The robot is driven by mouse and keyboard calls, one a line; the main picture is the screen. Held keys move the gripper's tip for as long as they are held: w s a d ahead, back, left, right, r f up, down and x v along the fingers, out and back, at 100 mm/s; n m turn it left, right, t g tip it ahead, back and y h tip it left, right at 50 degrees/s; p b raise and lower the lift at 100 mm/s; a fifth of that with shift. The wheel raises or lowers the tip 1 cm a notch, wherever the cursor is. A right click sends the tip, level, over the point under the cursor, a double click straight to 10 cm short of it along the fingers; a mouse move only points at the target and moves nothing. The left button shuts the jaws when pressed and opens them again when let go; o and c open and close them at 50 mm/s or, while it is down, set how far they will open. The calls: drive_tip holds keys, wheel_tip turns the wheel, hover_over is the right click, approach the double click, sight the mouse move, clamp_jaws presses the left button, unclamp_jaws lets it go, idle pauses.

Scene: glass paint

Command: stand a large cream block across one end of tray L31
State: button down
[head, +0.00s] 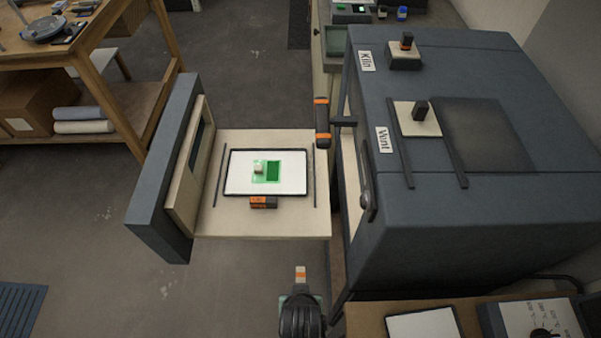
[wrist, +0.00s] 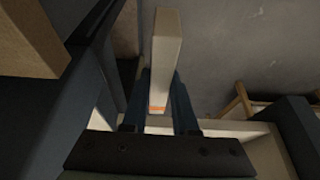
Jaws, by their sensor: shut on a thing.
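My gripper (head: 300,291) is at the bottom of the head view, in front of the kiln's pull-out shelf. It is shut on a cream block (head: 300,273), which shows an orange band near its top. In the wrist view the long cream block (wrist: 166,52) stands out between my two dark blue fingers. A white tray with a dark rim (head: 241,184) lies on the shelf, apart from the block. Its front carries an orange label (head: 262,202), too small to read. Green glass (head: 273,173) and a small cream piece (head: 258,168) lie in the tray's middle.
The shelf (head: 220,222) stands out between the thick door (head: 163,180) at left and the dark kiln body (head: 440,240) at right. Dark rails flank the tray. A bench with another white tray (head: 423,325) and a control panel is at lower right. Floor at lower left is mostly clear.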

drive_tip(key=shift+s+f, duration=0.2)
drive_tip(key=shift+f, duration=0.3)
drive_tip(key=shift+s+f, duration=0.15)
drive_tip(key=shift+f, duration=0.3)
wheel_tip(320, 180, up, 5)
drive_tip(key=p, duration=0.5)
drive_tip(key=shift+f, duration=0.15)
drive_tip(key=shift+s+f, duration=0.1)
